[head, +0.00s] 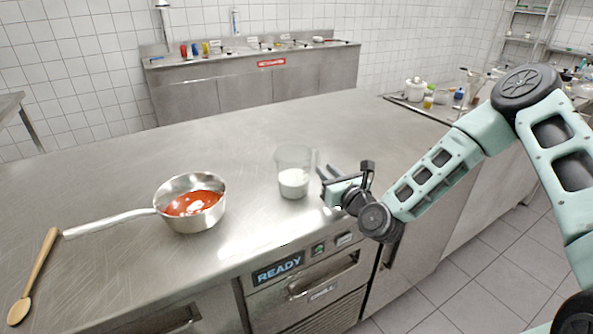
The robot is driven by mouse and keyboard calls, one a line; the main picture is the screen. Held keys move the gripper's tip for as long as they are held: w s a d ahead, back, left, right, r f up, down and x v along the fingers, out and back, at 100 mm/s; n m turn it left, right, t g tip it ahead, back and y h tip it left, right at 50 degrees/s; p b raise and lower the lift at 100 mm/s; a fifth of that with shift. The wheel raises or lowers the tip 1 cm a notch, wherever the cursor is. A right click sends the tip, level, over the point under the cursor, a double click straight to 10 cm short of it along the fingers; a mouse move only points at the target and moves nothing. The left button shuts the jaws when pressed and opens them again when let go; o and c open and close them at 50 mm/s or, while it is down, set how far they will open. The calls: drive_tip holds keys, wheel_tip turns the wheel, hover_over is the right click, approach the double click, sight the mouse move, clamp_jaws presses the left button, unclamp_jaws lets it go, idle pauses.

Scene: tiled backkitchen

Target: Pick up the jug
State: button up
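The jug (293,184) is a clear, see-through vessel with white liquid in its lower part. It stands upright on the steel counter, right of the saucepan. My gripper (325,172) is just to the right of the jug, low over the counter, with its dark fingers pointing toward the jug. The two fingertips show a gap between them, with nothing held. The fingers appear apart from the jug wall, though the exact distance is hard to tell from this view.
A steel saucepan (215,213) with red sauce stands left of the jug, its handle pointing left. A wooden spoon (37,270) lies at the far left. The steel counter (130,165) is clear behind them. Its front edge is close to my gripper.

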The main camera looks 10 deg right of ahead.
sight(317, 163)
drive_tip(key=p+x, duration=0.1)
drive_tip(key=x, duration=0.4)
drive_tip(key=shift+a+f+p, duration=0.15)
drive_tip(key=shift+a+p, duration=0.05)
drive_tip(key=shift+p, duration=0.2)
clamp_jaws()
